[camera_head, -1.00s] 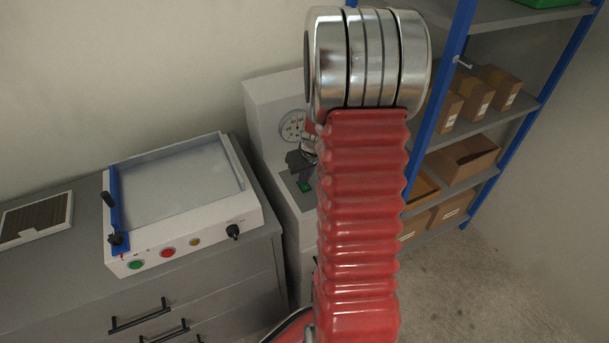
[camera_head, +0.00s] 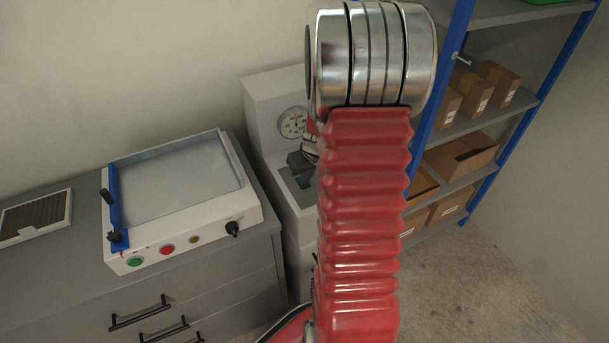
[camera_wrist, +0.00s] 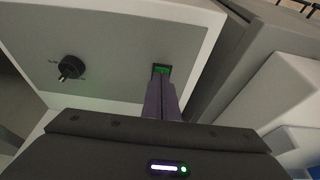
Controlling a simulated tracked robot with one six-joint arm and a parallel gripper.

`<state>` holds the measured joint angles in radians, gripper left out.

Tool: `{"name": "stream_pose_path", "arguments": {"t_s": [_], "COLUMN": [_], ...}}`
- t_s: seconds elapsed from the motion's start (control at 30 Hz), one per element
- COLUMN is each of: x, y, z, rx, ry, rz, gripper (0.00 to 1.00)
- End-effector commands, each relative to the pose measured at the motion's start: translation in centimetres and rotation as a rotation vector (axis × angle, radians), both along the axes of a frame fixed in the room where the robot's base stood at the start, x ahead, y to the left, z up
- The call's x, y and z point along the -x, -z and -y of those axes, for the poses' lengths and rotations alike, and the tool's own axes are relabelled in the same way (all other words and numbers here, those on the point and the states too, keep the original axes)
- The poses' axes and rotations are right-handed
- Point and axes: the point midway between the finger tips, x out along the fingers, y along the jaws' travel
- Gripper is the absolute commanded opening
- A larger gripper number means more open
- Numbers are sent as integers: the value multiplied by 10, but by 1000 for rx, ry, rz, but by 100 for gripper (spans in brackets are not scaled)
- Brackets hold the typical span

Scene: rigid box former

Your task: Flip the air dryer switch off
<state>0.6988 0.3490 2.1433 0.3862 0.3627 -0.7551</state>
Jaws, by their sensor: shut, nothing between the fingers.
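The air dryer is a white cabinet (camera_head: 272,100) with a round gauge (camera_head: 293,124), standing behind my arm between the bench and the shelf. In the wrist view its pale panel (camera_wrist: 115,55) carries a black knob (camera_wrist: 70,67) at left and a small green-lit rocker switch (camera_wrist: 161,69) in a dark frame. My gripper (camera_wrist: 161,82) is shut and empty, its fingertips right at the lower edge of the switch; I cannot tell whether they touch it. In the head view my gripper (camera_head: 303,179) is partly hidden by my red arm and covers the switch.
A grey drawer bench (camera_head: 225,290) at left bears a white machine (camera_head: 185,240) with buttons and a blue bar. A blue-framed shelf (camera_head: 428,130) with cardboard boxes (camera_head: 462,155) stands at right. The floor at lower right is clear.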

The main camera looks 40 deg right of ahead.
Motion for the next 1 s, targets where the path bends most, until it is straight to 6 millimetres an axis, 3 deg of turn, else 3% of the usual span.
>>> {"name": "stream_pose_path", "arguments": {"t_s": [0.43, 1.0], "x": [0, 16], "y": [-9, -80], "z": [-1, -5], "rx": [1, 2], "ry": [-2, -1], "rz": [1, 3], "gripper": [0, 0]}}
